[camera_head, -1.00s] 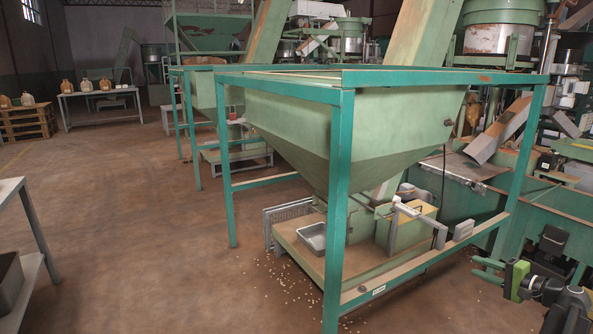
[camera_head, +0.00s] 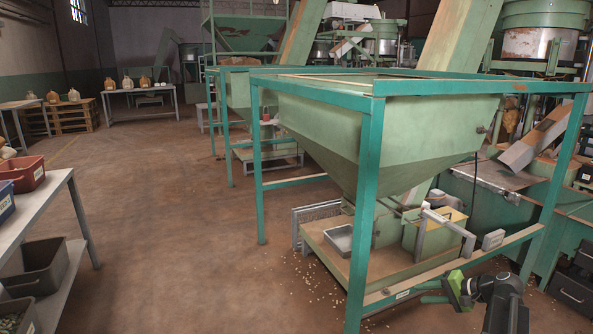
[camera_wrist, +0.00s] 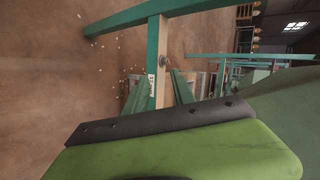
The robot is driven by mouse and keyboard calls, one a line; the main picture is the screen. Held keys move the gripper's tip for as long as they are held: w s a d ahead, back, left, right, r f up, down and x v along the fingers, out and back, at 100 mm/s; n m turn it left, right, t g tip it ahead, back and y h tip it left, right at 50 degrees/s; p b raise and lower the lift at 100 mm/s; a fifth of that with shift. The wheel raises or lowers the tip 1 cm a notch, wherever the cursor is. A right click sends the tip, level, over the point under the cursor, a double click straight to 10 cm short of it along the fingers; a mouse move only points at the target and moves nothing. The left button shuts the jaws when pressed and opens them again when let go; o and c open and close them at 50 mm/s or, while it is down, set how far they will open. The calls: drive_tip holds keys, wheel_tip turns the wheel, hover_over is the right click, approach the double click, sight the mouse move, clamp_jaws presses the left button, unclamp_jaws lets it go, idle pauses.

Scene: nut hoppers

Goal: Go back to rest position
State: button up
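My gripper (camera_head: 424,292) is at the lower right of the head view, in front of the hopper frame's low front rail. Its two green fingers point left and stand apart, with nothing seen between them. In the wrist view the fingers (camera_wrist: 158,85) are also apart. A teal frame post shows beyond them, and I cannot tell how close it is. My dark wrist and the green gripper body fill the lower part of that view. The nearest hopper (camera_head: 390,135) is pale green and hangs in a teal frame (camera_head: 366,200).
A metal tray (camera_head: 340,240) sits on the platform under the hopper, with spilled nuts on the floor around it. A grey table (camera_head: 45,205) with red and blue bins stands at the left. Dark crates (camera_head: 574,290) are at the right edge. The brown floor (camera_head: 170,200) between is open.

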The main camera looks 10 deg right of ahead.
drive_tip(key=s+a+f+n+g+h+p, duration=0.2)
drive_tip(key=a+n+g, duration=0.1)
drive_tip(key=a, duration=0.9)
drive_tip(key=s+a+f+n+g+h+p, duration=0.1)
drive_tip(key=s+a+n+g+h, duration=0.2)
drive_tip(key=a, duration=0.8)
drive_tip(key=s+a+f+n+g+h+p, duration=0.1)
drive_tip(key=s+a+f+n+g+p, duration=0.2)
drive_tip(key=a, duration=0.9)
wheel_tip(320, 180, up, 39)
drive_tip(key=w+n+p, duration=0.1)
drive_tip(key=p, duration=3.5)
drive_tip(key=shift+w+a+p, duration=0.15)
drive_tip(key=shift+p, duration=0.15)
